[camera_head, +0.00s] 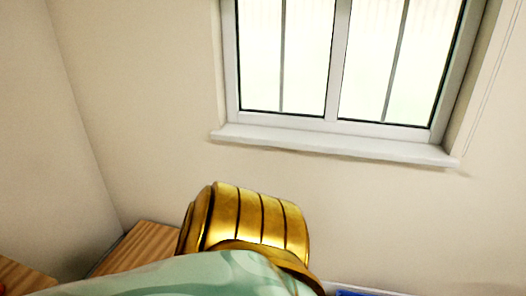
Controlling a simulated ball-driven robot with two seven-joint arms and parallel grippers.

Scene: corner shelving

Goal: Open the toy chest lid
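I cannot make out the toy chest or its lid in the head view. No gripper fingers show in the view. A large ribbed gold part with a pale green patterned piece below it fills the bottom centre.
Brown wooden surfaces (138,240) show at the lower left, near the wall corner. A window (338,60) with a white sill (330,144) is in the back wall. A small blue thing (352,293) is cut off at the bottom edge.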

